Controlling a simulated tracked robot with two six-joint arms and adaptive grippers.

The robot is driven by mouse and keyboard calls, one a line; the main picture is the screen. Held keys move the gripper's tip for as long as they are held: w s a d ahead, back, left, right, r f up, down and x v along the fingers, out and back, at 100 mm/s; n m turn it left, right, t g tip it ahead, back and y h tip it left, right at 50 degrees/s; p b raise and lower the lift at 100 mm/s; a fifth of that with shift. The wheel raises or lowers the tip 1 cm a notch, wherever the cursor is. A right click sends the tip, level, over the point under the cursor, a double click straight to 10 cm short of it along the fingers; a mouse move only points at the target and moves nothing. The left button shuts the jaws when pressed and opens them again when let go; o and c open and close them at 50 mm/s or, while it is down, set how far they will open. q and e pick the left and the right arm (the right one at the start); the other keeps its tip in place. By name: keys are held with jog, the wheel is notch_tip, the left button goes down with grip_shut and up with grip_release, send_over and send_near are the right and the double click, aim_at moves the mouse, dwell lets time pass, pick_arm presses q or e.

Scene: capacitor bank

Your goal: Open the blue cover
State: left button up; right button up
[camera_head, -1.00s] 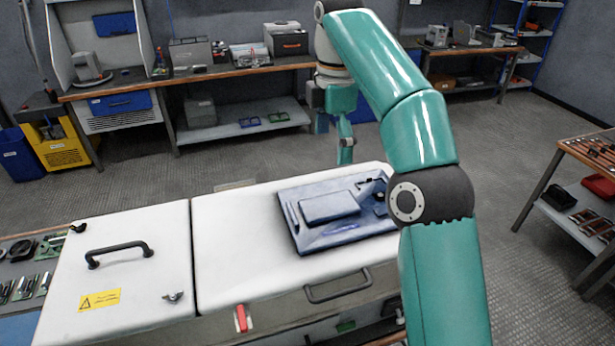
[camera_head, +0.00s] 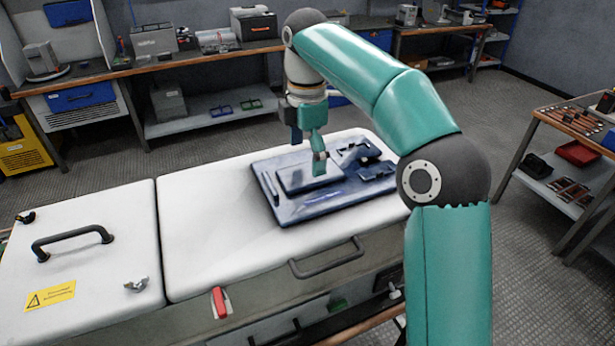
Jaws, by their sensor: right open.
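The blue cover (camera_head: 290,204) lies flat on the white top of the cabinet (camera_head: 210,235), toward its right end. It has a raised block in the middle and darker fittings on its right side. My right gripper (camera_head: 319,165) points down over the raised block of the blue cover. It is open and empty; whether its fingertips touch the cover, I cannot tell. My right arm comes in from the lower right and hides part of the cabinet's right end. My left gripper is not in view.
A white lid with a black handle (camera_head: 72,242) and a yellow label (camera_head: 50,297) is on the left. A red switch (camera_head: 220,302) and a black bar handle (camera_head: 328,258) are on the cabinet's front. A workbench (camera_head: 200,53) runs along the back; a tool table (camera_head: 580,125) stands right.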

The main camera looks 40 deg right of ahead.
aim_at(307, 173)
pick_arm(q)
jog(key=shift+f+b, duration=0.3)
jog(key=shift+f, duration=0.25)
pick_arm(e)
jog(key=shift+f, duration=1.65)
